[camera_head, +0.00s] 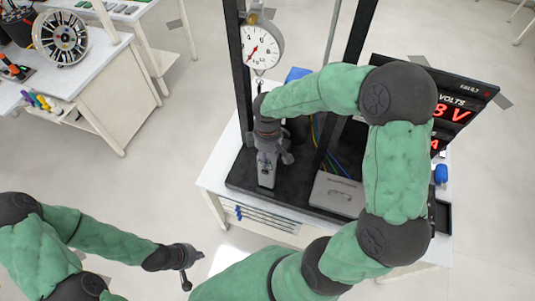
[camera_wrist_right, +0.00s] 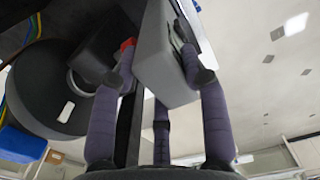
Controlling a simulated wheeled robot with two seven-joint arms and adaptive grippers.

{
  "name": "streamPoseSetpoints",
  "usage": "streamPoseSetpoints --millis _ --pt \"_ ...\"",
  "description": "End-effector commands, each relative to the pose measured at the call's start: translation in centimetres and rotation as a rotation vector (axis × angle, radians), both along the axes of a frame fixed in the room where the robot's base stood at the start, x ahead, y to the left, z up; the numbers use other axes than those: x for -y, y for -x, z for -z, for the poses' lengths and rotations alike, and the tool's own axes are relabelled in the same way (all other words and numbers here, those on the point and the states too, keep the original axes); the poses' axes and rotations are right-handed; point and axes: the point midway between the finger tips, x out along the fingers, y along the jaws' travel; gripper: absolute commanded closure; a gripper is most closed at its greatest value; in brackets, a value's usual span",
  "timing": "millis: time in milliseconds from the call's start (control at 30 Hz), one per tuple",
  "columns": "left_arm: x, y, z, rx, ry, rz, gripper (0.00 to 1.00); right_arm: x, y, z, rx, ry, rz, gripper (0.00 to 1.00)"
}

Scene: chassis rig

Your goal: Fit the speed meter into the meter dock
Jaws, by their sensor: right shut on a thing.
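My right gripper (camera_head: 270,150) points down over the black base of the rig on the table. In the right wrist view its fingers (camera_wrist_right: 156,60) are shut on a grey block-shaped body (camera_wrist_right: 163,65), which I take to be the speed meter. Its face is turned away, and its lower part shows small in the head view (camera_head: 266,180). A dark round part (camera_wrist_right: 45,85) lies beside it in the wrist view; I cannot tell whether this is the meter dock. My left gripper (camera_head: 189,270) is empty, fingers spread, over the floor left of the table.
A hanging dial scale (camera_head: 262,46) is above the rig between dark uprights (camera_head: 237,70). A red-digit display (camera_head: 450,112) stands right. Blue and yellow cables run behind. Another bench (camera_head: 95,85) is at upper left.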

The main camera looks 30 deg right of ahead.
Motion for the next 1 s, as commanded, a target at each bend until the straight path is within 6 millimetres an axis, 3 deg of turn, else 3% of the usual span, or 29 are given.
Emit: streamPoseSetpoints --millis 1000 --pt "0.0 0.0 0.8 0.000 0.000 0.000 1.00 0.0 0.0 1.1 0.001 0.001 0.000 1.00"
